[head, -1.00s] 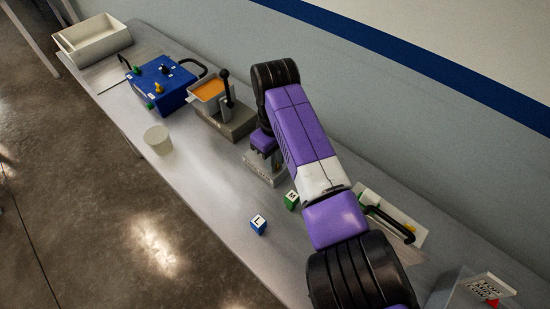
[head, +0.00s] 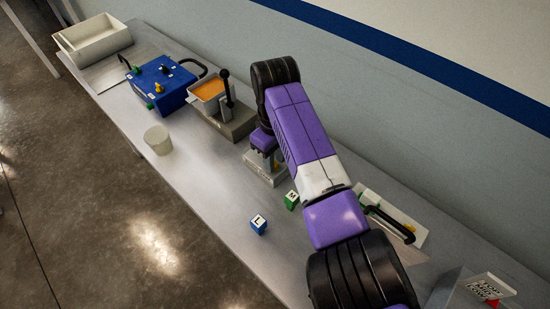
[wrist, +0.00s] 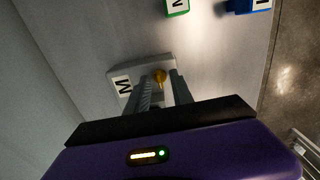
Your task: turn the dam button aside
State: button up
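A small brass-yellow knob (wrist: 160,76) stands on a grey block (wrist: 118,74) with a letter label, in the wrist view. It may be the dam button; no name on it can be read. In the head view, the block (head: 262,178) lies below my gripper, and a bit of yellow shows beside the fingers. My gripper (wrist: 162,85) is open, pointing down, with one finger on each side of the knob in the picture. I cannot tell whether either finger touches it. My arm hides part of the block in the head view.
A green cube (head: 291,200) and a blue cube (head: 258,224) lie near the block. The orange-filled bath (head: 208,88), blue box (head: 160,80) and pale cup (head: 158,139) stand to the left. A pale plate with a black handle (head: 388,221) lies right of my arm.

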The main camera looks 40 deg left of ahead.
notch_tip(320, 180, up, 8)
jog(key=shift+f+b, duration=0.2)
jog(key=shift+b, duration=0.3)
dwell(0.4)
